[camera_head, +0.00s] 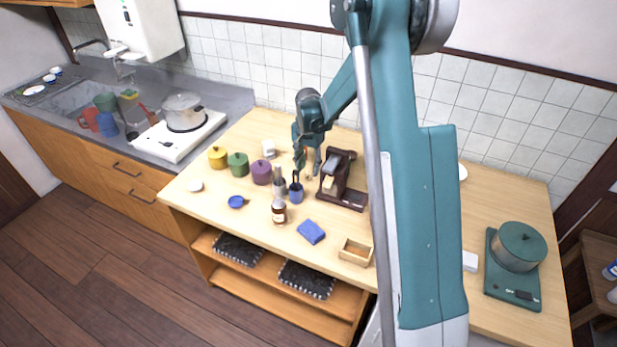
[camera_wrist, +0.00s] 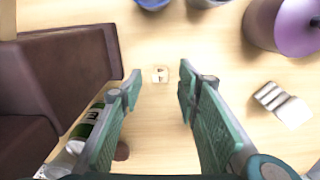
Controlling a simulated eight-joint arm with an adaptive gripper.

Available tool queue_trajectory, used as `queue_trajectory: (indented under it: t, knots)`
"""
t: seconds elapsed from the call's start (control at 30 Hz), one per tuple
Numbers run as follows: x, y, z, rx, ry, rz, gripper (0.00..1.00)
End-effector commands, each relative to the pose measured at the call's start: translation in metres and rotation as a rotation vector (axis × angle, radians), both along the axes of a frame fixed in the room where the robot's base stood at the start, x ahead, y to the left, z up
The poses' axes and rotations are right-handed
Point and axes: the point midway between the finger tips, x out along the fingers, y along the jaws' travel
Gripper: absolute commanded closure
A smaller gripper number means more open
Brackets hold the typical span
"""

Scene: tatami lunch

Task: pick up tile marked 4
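A small pale tile (camera_wrist: 160,74) with a dark mark lies flat on the wooden table in the wrist view. The mark is too small to read surely. My gripper (camera_wrist: 160,92) is open and empty, with one teal finger on each side of the picture. The tile shows in the gap, slightly beyond the fingertips and apart from both. In the head view my gripper (camera_head: 307,165) points down over the table, between the purple canister (camera_head: 261,172) and a dark brown wooden stand (camera_head: 338,184). The tile is too small to make out surely there.
In the wrist view the brown stand (camera_wrist: 62,75) is close on the left, with a green-and-white bottle (camera_wrist: 86,128) beside it. A white object (camera_wrist: 284,104) and the purple canister (camera_wrist: 285,25) are on the right. A blue cup (camera_head: 296,193) stands near in the head view.

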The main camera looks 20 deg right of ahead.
Motion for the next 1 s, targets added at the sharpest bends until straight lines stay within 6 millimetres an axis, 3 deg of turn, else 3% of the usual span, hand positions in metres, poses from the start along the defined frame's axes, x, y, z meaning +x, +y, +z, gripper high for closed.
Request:
queue_trajectory:
  t: [0.33,0.97,1.0]
  knots:
    - [0.000,0.001,-0.034,0.000,0.000,0.000,0.67]
    - [0.000,0.001,-0.037,0.000,0.000,0.000,0.67]
    - [0.000,0.001,-0.037,0.000,0.000,0.000,0.71]
